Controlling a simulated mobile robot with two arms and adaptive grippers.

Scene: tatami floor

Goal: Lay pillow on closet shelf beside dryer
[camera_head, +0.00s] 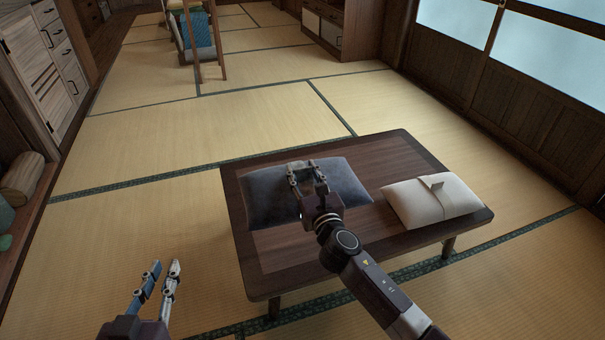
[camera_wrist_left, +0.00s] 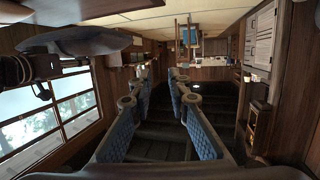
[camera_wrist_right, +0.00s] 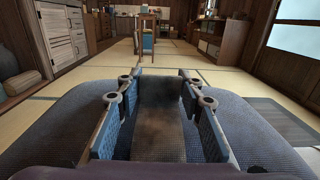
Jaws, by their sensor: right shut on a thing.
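A dark blue-grey pillow (camera_head: 262,198) is over the low wooden table, toward its left side. My right gripper (camera_head: 307,175) is shut on it near the middle. In the right wrist view the fingers (camera_wrist_right: 160,95) press on both sides of a raised fold of the pillow (camera_wrist_right: 255,135). Whether the pillow is clear of the tabletop is hard to tell. My left gripper (camera_head: 162,275) is open and empty, low at the left of the table; its fingers (camera_wrist_left: 180,95) also stand apart in the left wrist view. A wooden closet shelf (camera_head: 30,220) shows at the left edge. I cannot make out a dryer.
A white pillow (camera_head: 425,208) lies on the right part of the low table (camera_head: 300,270). A beige roll (camera_head: 22,178) and a teal object (camera_head: 5,215) are at the shelf. Tatami floor (camera_head: 140,225) is free between table and shelf. A tall wooden stand (camera_head: 200,40) stands far back.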

